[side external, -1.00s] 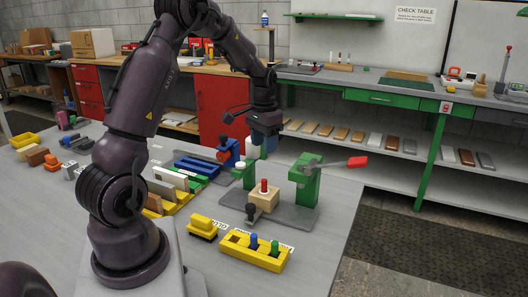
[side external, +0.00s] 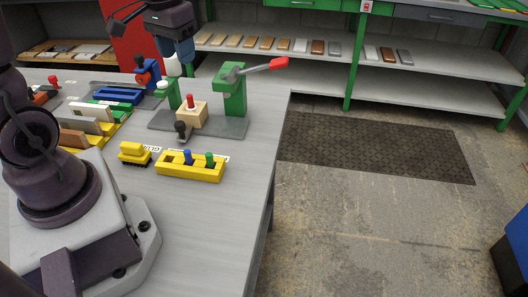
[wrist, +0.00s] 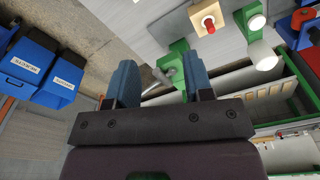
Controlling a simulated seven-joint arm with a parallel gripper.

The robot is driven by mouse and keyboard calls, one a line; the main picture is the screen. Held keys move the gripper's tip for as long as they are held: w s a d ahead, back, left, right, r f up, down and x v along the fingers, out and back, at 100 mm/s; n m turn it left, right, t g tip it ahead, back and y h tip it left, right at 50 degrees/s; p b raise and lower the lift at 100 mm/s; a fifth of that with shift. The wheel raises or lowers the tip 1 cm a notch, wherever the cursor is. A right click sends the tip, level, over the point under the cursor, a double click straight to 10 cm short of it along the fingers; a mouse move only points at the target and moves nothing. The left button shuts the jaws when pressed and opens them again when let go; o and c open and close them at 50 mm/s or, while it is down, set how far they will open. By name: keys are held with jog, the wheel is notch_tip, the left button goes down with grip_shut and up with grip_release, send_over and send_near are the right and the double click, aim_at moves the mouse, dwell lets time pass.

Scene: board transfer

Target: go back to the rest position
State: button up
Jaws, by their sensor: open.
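My gripper (side external: 183,58) hangs above the back of the grey fixture plate (side external: 232,128). Its two blue fingers show in the wrist view (wrist: 160,82), spread apart with nothing between them. Below it on the plate, a wooden block (side external: 192,116) holds an upright red peg (side external: 190,101); the gripper is apart from both. A green clamp stand (side external: 234,100) with a red-tipped lever (side external: 279,63) stands to the right of the block. A white cylinder (side external: 173,66) appears close to the fingers at the left; I cannot tell its exact distance from them.
A yellow holder (side external: 190,172) with a blue and a green peg and a yellow brush (side external: 134,152) lie in front of the plate. A blue device (side external: 148,73) stands at the left. Shelves (side external: 420,83) stand behind. The table's right front is clear.

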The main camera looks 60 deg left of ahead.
jog(key=s+d+r+m+t, duration=0.2)
jog(key=s+d+r, duration=0.2)
jog(key=d, duration=0.3)
jog(key=s+d+r+m+t, duration=0.2)
jog(key=s+d+r, duration=0.1)
jog(key=d, duration=0.4)
jog(key=shift+s+r+t, duration=0.4)
jog(key=shift+s, duration=0.3)
